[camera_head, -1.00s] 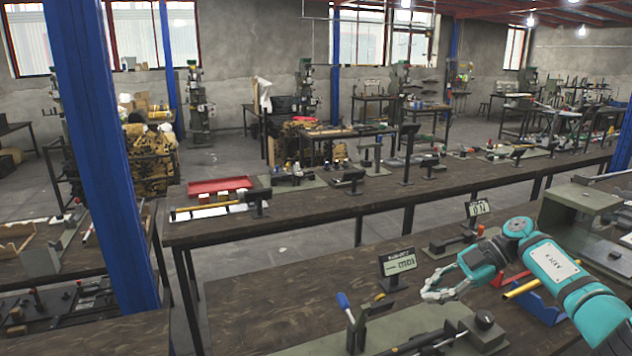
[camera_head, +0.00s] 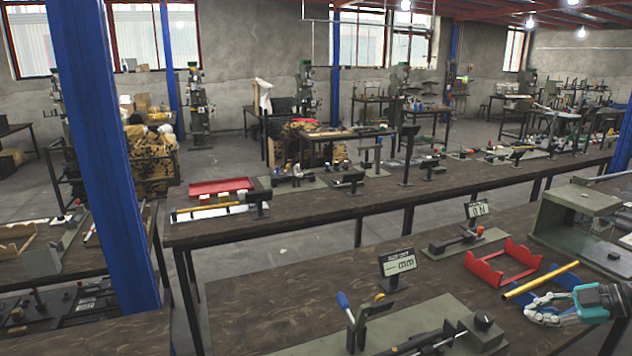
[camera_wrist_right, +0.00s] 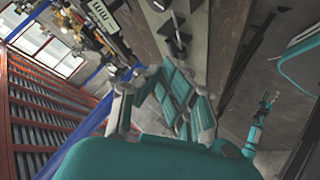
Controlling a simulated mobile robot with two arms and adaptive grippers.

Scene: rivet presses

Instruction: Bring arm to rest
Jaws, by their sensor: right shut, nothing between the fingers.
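My right gripper (camera_head: 530,312) is at the lower right edge of the head view, over the near bench. Its pale fingers are shut with nothing between them. The teal wrist is cut off by the frame edge. In the right wrist view the gripper's fingers (camera_wrist_right: 165,95) stand in the middle, above the teal housing. A small teal arm with a gripper (camera_wrist_right: 266,102) shows at the right of the wrist view, and it looks like my left one. It is too small to tell open from shut. My left gripper is outside the head view.
On the near bench (camera_head: 270,300), a red cradle (camera_head: 500,262) and a yellow rod (camera_head: 540,280) by a blue holder lie close to my right gripper. A digital display (camera_head: 397,263) and a lever tool (camera_head: 360,320) are further left.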

